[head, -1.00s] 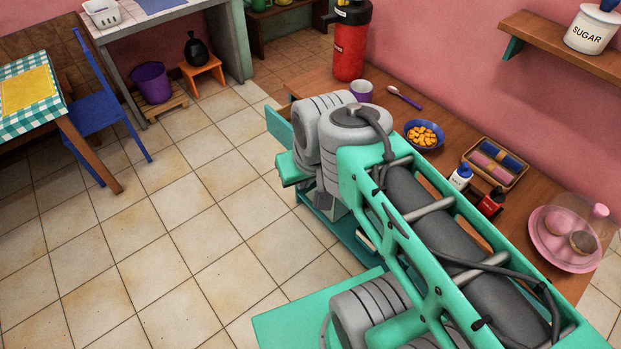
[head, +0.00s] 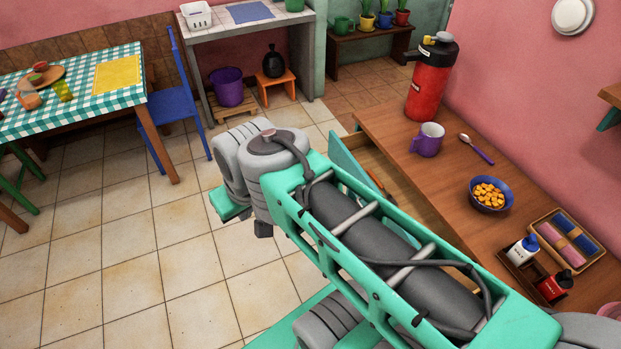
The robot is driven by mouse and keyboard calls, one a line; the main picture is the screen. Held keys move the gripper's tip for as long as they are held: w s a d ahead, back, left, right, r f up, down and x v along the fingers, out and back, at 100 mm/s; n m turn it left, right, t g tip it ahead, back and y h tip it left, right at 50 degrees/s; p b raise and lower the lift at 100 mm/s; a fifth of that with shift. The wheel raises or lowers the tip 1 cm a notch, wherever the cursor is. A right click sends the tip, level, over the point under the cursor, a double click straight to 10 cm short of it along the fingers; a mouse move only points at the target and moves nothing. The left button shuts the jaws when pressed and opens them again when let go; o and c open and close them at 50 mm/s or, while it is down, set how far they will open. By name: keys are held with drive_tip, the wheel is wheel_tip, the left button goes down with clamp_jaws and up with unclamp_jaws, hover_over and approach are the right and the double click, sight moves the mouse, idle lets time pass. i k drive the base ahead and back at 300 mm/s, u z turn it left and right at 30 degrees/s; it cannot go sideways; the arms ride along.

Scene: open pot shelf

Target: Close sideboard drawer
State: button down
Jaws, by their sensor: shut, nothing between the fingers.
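The sideboard (head: 400,120) has a brown wooden top and runs along the pink wall on the right. Its drawer (head: 347,160) stands open, with the teal front pulled out from the sideboard toward the left. Part of the wooden inside shows, with an orange-handled item (head: 376,183) in it. My arm covers the near part of the drawer. My gripper (head: 263,230) shows only as a small dark piece below the grey wrist, left of the drawer front and apart from it in the picture. It is shut and empty.
On the sideboard stand a red flask (head: 432,80), a purple mug (head: 428,140), a spoon (head: 477,150), a bowl of orange cubes (head: 489,194) and bottles (head: 522,250). A blue chair (head: 180,110) and checked table (head: 70,95) stand left. The tiled floor (head: 120,250) between is clear.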

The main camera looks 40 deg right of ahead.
sight(355, 153)
drive_tip(key=u, duration=0.2)
drive_tip(key=i, duration=1.05)
drive_tip(key=z, duration=0.45)
